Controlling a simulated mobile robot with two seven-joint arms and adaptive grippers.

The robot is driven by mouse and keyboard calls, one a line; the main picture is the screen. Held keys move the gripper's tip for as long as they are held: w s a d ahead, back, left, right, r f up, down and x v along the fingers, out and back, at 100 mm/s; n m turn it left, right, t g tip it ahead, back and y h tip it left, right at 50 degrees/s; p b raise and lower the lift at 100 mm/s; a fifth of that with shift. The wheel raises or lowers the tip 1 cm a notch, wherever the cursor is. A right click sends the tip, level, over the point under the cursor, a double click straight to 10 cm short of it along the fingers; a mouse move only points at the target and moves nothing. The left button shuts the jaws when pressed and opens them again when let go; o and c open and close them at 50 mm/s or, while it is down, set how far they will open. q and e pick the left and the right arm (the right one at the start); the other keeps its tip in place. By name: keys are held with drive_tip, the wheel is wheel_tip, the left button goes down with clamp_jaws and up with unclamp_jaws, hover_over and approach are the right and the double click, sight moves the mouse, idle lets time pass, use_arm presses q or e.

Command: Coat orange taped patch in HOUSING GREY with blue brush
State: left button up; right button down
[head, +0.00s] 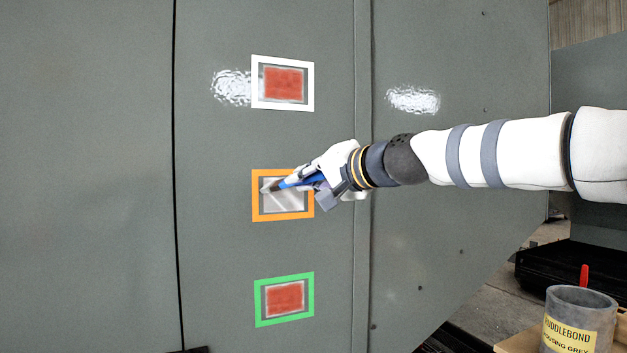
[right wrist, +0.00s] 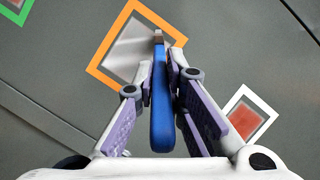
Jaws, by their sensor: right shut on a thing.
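The orange taped patch (head: 270,214) is the middle one of three framed patches on the grey panel; inside its tape the surface is pale silver-grey with lighter diagonal streaks. It also shows in the right wrist view (right wrist: 103,62). My right gripper (head: 318,181) is shut on the blue brush (head: 290,182), whose tip lies over the upper left of the patch. In the right wrist view the blue handle (right wrist: 160,110) stands between the fingers, its tip inside the frame; contact is hard to tell. The HOUSING GREY can (head: 580,312) stands at lower right. My left gripper is not in view.
A white taped red patch (head: 284,84) is above and a green taped red patch (head: 285,299) below. A vertical seam (head: 362,270) runs right of the patches. A red handle (head: 584,275) shows at the can, which stands on a wooden surface (head: 520,342).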

drive_tip(key=shift+s+a, duration=0.15)
drive_tip(key=shift+a, duration=0.3)
drive_tip(key=shift+s, duration=0.1)
drive_tip(key=shift+s+d, duration=0.35)
drive_tip(key=shift+s, duration=0.55)
drive_tip(key=shift+s+d, duration=0.3)
drive_tip(key=shift+s, duration=0.65)
drive_tip(key=shift+s+d, duration=0.35)
drive_tip(key=shift+s, duration=0.65)
drive_tip(key=s, duration=0.1)
drive_tip(key=s+d, duration=0.1)
drive_tip(key=shift+s, duration=0.35)
